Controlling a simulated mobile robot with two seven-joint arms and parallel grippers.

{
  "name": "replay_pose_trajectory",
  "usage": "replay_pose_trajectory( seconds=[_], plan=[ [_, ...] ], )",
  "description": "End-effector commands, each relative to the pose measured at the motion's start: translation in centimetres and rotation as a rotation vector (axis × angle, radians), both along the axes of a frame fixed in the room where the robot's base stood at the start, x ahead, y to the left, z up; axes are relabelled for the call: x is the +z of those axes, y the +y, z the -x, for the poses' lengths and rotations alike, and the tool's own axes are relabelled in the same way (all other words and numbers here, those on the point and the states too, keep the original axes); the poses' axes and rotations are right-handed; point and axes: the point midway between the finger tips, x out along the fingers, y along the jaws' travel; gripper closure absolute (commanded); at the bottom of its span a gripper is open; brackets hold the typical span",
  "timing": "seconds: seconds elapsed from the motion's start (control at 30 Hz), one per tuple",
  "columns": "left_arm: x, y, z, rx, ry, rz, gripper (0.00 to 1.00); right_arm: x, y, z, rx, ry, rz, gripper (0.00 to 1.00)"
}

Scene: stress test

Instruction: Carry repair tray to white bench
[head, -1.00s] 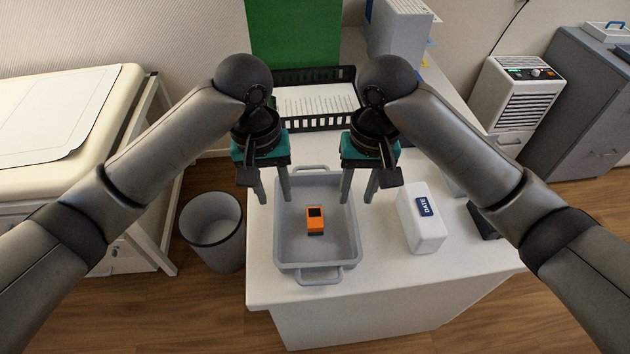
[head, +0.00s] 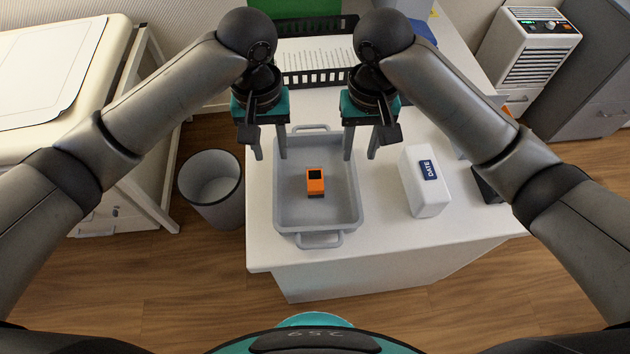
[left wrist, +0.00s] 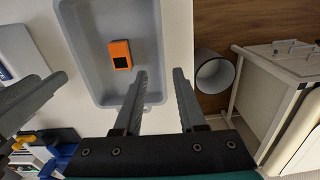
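The grey repair tray (head: 284,212) sits on a white-topped bench (head: 390,232), with an orange device (head: 315,181) with a dark screen inside it. The tray and device also show in the left wrist view (left wrist: 85,55). My left gripper (head: 269,152) is open over the tray's left side, towards its far end. In the left wrist view its fingers (left wrist: 160,102) are apart with nothing clamped between them. My right gripper (head: 360,150) is open over the tray's right side. I cannot tell the exact height of the fingertips against the walls.
A white box labelled DATE (head: 425,190) stands right of the tray. A black rack with papers (head: 318,60) is behind it. A grey bin (head: 212,188) stands on the floor at left, beside a cream couch (head: 100,75). A white appliance (head: 520,60) is back right. Floor is clear in front.

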Motion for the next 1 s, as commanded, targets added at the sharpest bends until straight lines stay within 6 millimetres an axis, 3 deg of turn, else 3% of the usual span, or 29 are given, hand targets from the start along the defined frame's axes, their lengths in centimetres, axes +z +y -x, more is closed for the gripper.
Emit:
replay_pose_trajectory(
  seconds=[0.3, 0.5, 0.7, 1.0],
  plan=[
    [-6.5, 0.1, 0.1, 0.001, 0.001, -0.003, 0.6, -6.5, -0.2, 0.1, -0.002, 0.003, 0.004, 0.6],
    [-9.5, 0.1, 0.0, 0.001, 0.0, -0.002, 0.6, -9.5, -0.1, 0.0, -0.001, 0.001, 0.002, 0.6],
    [-10.9, 0.0, 0.0, 0.0, -0.002, 0.0, 0.6, -11.0, 0.0, 0.0, -0.001, -0.001, 0.001, 0.6],
    [-11.1, 0.0, 0.0, 0.0, -0.002, 0.0, 0.6, -11.2, -0.1, 0.0, -0.001, -0.001, 0.001, 0.6]
  ],
)
